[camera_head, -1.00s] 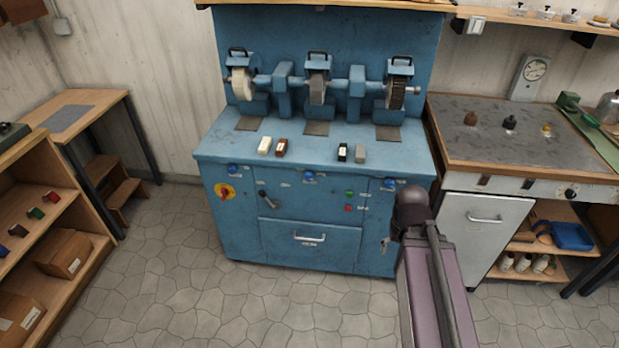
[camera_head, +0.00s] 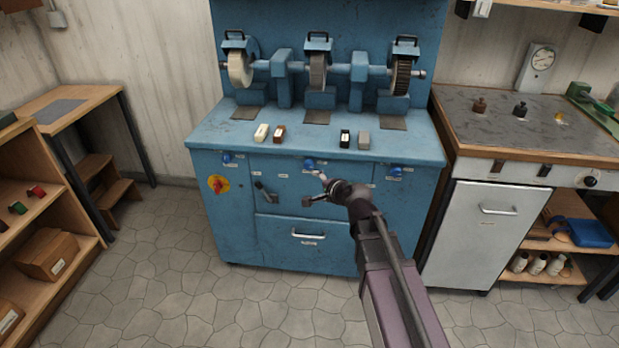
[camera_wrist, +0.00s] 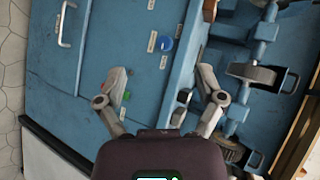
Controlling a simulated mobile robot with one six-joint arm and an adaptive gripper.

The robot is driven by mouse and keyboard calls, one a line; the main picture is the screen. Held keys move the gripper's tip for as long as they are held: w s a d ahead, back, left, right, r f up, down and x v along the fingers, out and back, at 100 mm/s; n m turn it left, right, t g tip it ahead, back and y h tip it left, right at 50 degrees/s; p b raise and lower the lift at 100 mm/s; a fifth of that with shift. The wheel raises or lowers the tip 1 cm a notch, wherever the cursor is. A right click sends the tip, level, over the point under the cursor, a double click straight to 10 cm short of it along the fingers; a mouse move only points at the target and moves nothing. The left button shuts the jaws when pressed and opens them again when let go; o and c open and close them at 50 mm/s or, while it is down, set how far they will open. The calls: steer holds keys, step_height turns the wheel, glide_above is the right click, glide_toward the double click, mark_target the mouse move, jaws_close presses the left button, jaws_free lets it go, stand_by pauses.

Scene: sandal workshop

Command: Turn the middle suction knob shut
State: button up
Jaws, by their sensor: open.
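The middle suction knob (camera_head: 309,164) is a small blue knob at the top centre of the blue machine's front panel. The same blue knob appears to show in the wrist view (camera_wrist: 166,43), beyond and between my fingertips. My gripper (camera_head: 315,189) is open and empty in front of the panel, just below the knob in the head view. In the wrist view my gripper (camera_wrist: 162,73) has its two fingers spread, apart from the knob. How far the knob is turned is too small to tell.
Similar blue knobs sit left (camera_head: 227,158) and right (camera_head: 396,170) on the panel. A red-yellow switch (camera_head: 218,184), a lever (camera_head: 263,192) and a drawer handle (camera_head: 308,236) are nearby. My arm hides part of the panel's right side.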

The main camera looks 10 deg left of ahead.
steer(key=w+a+f+m+t+b, duration=0.2)
steer(key=w+a+m+t+b, duration=0.35)
steer(key=m+b, duration=0.4)
steer(key=m+t+h+b, duration=0.3)
steer(key=m+h+b, duration=0.4)
steer(key=m, duration=1)
glide_toward(308, 166)
steer(key=s+h+p, duration=0.1)
steer(key=s, duration=0.2)
steer(key=shift+a+r+g, duration=0.25)
steer(key=shift+a, duration=0.1)
steer(key=shift+w, duration=0.15)
steer(key=w, duration=1.3)
steer(key=shift+w+d, duration=0.25)
steer(key=c, duration=1.1)
